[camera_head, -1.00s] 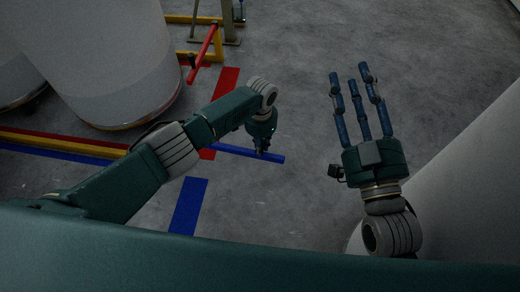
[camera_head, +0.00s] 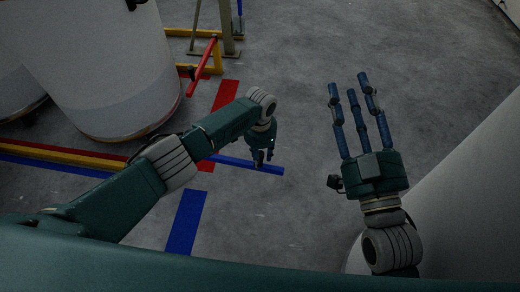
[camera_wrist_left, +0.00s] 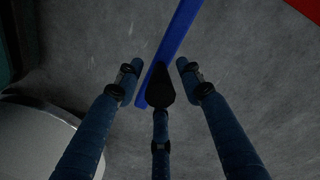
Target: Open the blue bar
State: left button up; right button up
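The blue bar (camera_head: 236,162) is a straight, slim bar. In the head view it sticks out to the right from under my left forearm, its free end bare. My left gripper (camera_head: 261,160) is over the bar near that free end. In the left wrist view the bar (camera_wrist_left: 176,38) runs between the spread fingers of my left gripper (camera_wrist_left: 159,75), partly hidden by the middle finger's dark tip. The fingers are apart; I cannot tell whether any touches the bar. My right gripper (camera_head: 350,90) is open and empty, fingers extended, at the right.
A large white cylinder (camera_head: 105,65) stands at the upper left. A red bar (camera_head: 202,68) juts from a yellow frame (camera_head: 217,55) beyond my left arm. A yellow rail (camera_head: 50,151) lies at the left. Flat red and blue floor strips (camera_head: 187,222) show. Open grey floor lies beyond.

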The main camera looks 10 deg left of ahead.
pick_arm(q)
notch_tip(320, 180, up, 12)
jog(key=shift+f, duration=0.25)
dwell(0.6)
